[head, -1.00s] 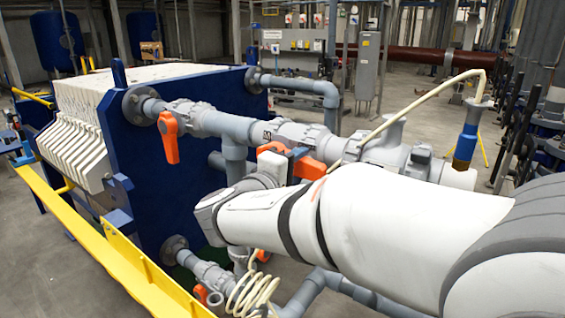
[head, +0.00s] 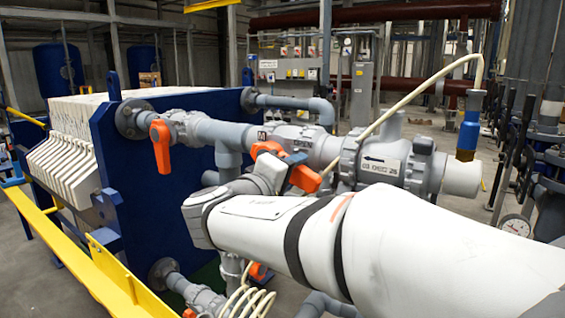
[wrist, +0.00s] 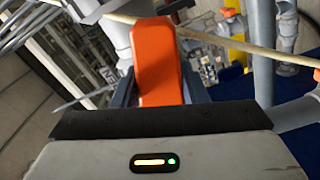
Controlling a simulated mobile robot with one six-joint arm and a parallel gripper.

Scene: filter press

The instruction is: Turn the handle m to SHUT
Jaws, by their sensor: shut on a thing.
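The orange handle (head: 304,178) sits on the grey valve beside a small tag that appears to read M (head: 262,135). Another part of the handle shows left of my gripper. My gripper (head: 286,166) is shut on the handle, and its blue-grey finger covers the middle of it. In the wrist view the handle (wrist: 155,62) stands between the jaws (wrist: 152,92). A label on the pipe (head: 301,143) seems to read OPEN. My wrist hides the underside of the valve.
Another orange handle (head: 160,146) hangs down on the valve at left. A cream hose (head: 420,92) arches over the check valve (head: 385,160). The blue press plate (head: 130,190) and yellow rail (head: 100,270) are at left. Lower pipes and a coiled hose (head: 245,302) lie below my arm.

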